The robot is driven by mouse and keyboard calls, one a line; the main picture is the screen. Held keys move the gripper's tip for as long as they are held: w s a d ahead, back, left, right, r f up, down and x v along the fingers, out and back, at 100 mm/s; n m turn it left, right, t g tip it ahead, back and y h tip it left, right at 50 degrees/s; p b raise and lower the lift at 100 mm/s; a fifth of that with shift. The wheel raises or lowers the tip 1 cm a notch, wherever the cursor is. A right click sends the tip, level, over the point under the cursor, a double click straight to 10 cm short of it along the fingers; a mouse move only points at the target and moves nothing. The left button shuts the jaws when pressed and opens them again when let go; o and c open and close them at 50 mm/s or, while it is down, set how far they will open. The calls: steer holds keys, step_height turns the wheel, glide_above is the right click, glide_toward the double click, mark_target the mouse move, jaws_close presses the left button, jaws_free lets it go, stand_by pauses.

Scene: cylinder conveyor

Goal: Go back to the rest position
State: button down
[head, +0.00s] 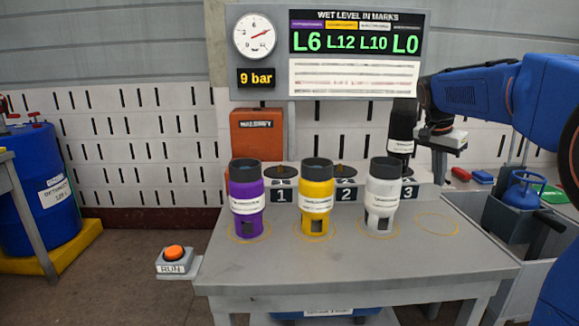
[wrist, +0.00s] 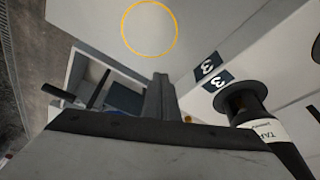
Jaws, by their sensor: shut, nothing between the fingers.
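My gripper (head: 438,172) is at the right in the head view, beside the black cylinder and above the back right of the grey table. In the wrist view its fingers (wrist: 161,95) are together with nothing between them. The black cylinder (head: 402,128) stands upright at station 3, partly hidden behind the white cylinder; it also shows in the wrist view (wrist: 268,125), apart from the fingers. A purple cylinder (head: 246,192), a yellow cylinder (head: 316,190) and a white cylinder (head: 382,190) stand on the table's front rings.
The fourth ring (head: 437,225) on the grey table (head: 340,268) is empty. Stations 1 and 2 hold no cylinder. The panel (head: 355,42) reads L6, L12, L10, L0; the gauge sign (head: 256,78) reads 9 bar. A grey bin (head: 512,205) stands right, the RUN button (head: 175,253) left.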

steer(key=s+a+f+n, duration=0.1)
steer(key=s+a+n, duration=0.1)
steer(key=s, duration=0.4)
steer(key=s+a+f+n+t+y, duration=0.1)
steer(key=s+a+f+n, duration=0.1)
steer(key=s, duration=0.4)
steer(key=s+a+f+n, duration=0.1)
steer(key=s+a, duration=0.3)
steer(key=s, duration=0.2)
steer(key=shift+s+a+f+n+t, duration=0.15)
steer(key=shift+s+f+n+t, duration=0.15)
steer(key=shift+n, duration=0.1)
steer(key=s+a+f+n+y, duration=0.1)
steer(key=s+a+f+n, duration=0.1)
steer(key=s+f, duration=0.4)
steer(key=s+a+f+n+t+y, duration=0.1)
steer(key=s+a+f+n, duration=0.2)
steer(key=s+f, duration=0.4)
steer(key=s+n, duration=0.1)
steer(key=s, duration=0.3)
steer(key=shift+s+a, duration=0.25)
steer(key=shift+a, duration=0.05)
